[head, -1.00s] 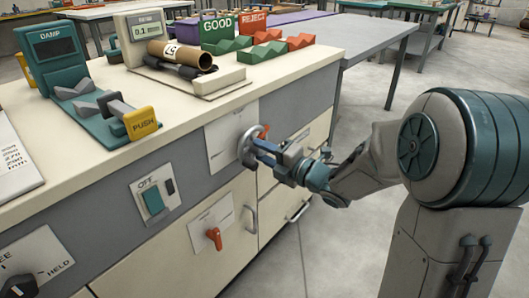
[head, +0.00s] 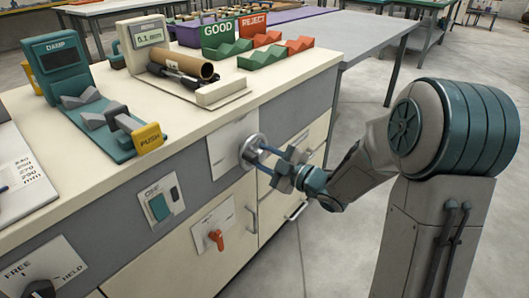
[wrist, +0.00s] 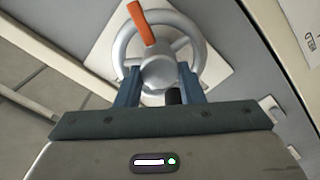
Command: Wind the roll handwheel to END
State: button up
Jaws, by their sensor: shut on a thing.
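The roll handwheel (head: 248,151) is a silver wheel on a pale square plate on the cabinet's grey front panel. In the wrist view, the silver handwheel (wrist: 158,71) shows its rim, spokes and hub, with an orange marker (wrist: 141,23) pointing up and slightly left across the rim. My gripper (wrist: 160,78) is face-on to the wheel, its blue fingers on both sides of the hub and shut on it. In the head view, my gripper (head: 262,154) reaches the wheel from the right. Any END mark on the plate is unreadable or hidden.
A cardboard tube (head: 180,63) lies on the winder on the countertop. A green switch (head: 159,207), a red knob (head: 217,237) and a FREE/HELD knob (head: 40,289) are on the cabinet front. Drawer handles (head: 252,218) project below the wheel. The floor at right is open.

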jog(key=m+p, duration=0.2)
jog(key=m, duration=0.1)
jog(key=shift+d+r+m, duration=0.1)
jog(key=shift+r+m, duration=0.05)
jog(key=shift+m, duration=0.25)
jog(key=m+p, duration=0.4)
jog(key=shift+w+m, duration=0.1)
jog(key=shift+m, duration=0.2)
jog(key=m+p, duration=0.6)
jog(key=m, duration=0.1)
jog(key=shift+w+d, duration=0.15)
jog(key=m+p, duration=0.3)
jog(key=shift+m, duration=0.4)
jog(key=m+p, duration=0.2)
jog(key=m, duration=0.1)
jog(key=shift+m+p, duration=0.3)
jog(key=shift+p, duration=0.1)
jog(key=m+p, duration=0.2)
jog(key=m, duration=0.1)
jog(key=shift+f+m, duration=0.25)
jog(key=shift+m, duration=0.05)
jog(key=shift+f+m+p, duration=0.2)
jog(key=shift+m+p, duration=0.4)
jog(key=shift+m, duration=1.2)
